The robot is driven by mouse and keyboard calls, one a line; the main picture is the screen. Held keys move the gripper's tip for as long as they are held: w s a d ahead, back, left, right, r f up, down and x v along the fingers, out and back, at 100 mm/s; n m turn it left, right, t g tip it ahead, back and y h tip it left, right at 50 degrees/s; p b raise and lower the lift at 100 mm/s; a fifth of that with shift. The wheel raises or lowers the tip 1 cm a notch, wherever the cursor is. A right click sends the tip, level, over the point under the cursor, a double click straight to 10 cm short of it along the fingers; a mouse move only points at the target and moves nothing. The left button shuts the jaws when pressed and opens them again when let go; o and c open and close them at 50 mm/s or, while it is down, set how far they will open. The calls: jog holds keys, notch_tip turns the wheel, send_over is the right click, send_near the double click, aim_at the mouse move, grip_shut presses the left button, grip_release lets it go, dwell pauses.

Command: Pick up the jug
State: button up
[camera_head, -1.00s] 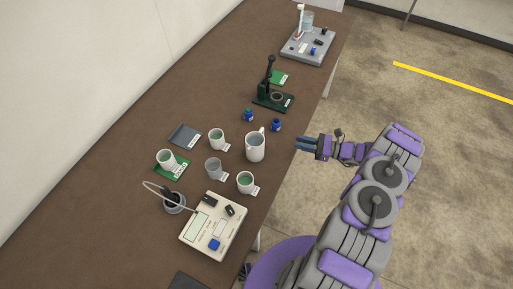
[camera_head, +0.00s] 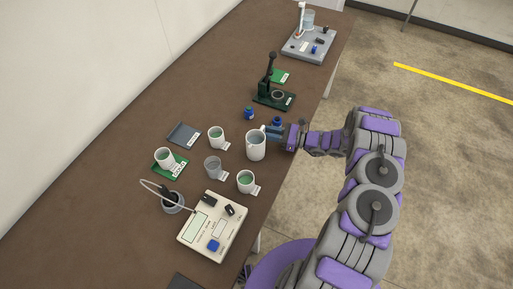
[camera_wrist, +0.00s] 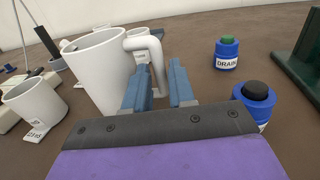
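The jug (camera_head: 255,148) is white with a loop handle and stands upright near the table's right edge. In the wrist view the jug (camera_wrist: 95,72) is large, just ahead and to the left. Its handle (camera_wrist: 157,62) shows in the gap between my fingertips; I cannot tell whether they touch it. My gripper (camera_head: 271,131) is at the handle side of the jug. In the wrist view my gripper (camera_wrist: 158,82) has its two blue fingers apart. The lower part of the handle is partly hidden by the fingers.
Two blue bottles stand close by, one with a black cap (camera_wrist: 256,100) and one labelled DRAIN (camera_wrist: 227,52). Several cups, including a green-filled one (camera_head: 246,182), stand left and in front. A dark green press (camera_head: 275,97) is behind. A beige meter (camera_head: 213,226) sits nearer.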

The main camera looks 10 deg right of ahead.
jog(key=shift+x, duration=1.3)
jog(key=shift+c, duration=0.4)
jog(key=shift+s+d, duration=0.1)
grip_shut()
